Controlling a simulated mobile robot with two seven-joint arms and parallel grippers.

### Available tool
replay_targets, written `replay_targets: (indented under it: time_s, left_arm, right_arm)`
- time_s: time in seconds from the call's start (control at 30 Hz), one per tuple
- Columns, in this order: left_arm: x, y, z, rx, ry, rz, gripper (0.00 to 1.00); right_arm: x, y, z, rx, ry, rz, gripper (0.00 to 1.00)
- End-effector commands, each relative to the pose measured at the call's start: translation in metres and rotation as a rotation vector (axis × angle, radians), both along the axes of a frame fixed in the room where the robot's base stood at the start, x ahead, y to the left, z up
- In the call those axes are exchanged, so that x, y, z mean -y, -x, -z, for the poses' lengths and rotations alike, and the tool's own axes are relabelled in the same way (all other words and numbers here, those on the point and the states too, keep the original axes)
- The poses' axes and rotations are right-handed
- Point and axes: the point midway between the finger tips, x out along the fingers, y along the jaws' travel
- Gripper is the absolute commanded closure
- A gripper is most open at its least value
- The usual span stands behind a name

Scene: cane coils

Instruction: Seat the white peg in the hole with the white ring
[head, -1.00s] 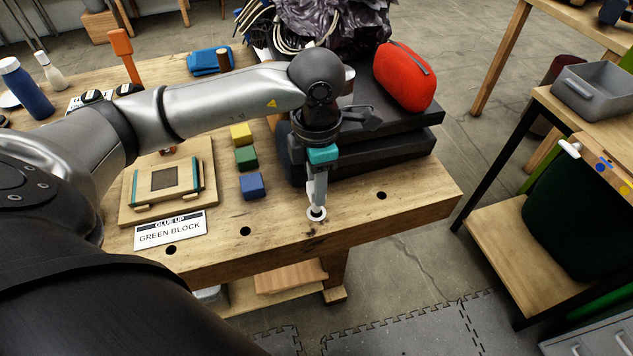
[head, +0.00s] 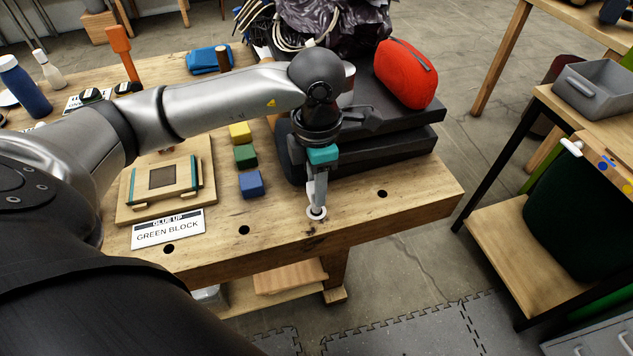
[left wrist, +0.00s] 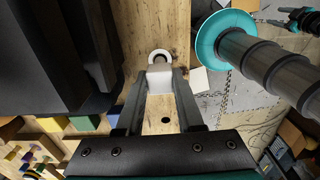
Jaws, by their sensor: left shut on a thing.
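My left gripper (head: 317,203) points down at the front part of the workbench, right of the blocks. It is shut on the white peg (left wrist: 160,76), which shows between its fingers in the left wrist view. The white ring (head: 316,214) lies flat on the bench around a hole, directly below the fingers. It also shows in the left wrist view (left wrist: 160,52), just beyond the peg and partly covered by it. I cannot tell whether the peg's lower end is inside the hole. My right gripper is not clearly seen.
Other bare holes (head: 382,194) lie along the bench front (head: 420,190). Yellow, green and blue blocks (head: 251,184) and a wooden fixture (head: 163,178) stand left. Dark cases (head: 390,150) with a red pouch (head: 405,75) stand close behind the gripper.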

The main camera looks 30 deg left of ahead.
Motion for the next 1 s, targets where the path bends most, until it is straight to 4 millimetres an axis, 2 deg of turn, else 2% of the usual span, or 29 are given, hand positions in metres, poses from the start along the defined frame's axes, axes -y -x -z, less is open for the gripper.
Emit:
replay_targets:
  time_s: [1.0]
  left_arm:
    - [0.000,0.000,0.027,-0.001,-0.001,-0.001,1.00]
  right_arm:
    - [0.000,0.000,0.024,0.000,0.000,0.000,0.41]
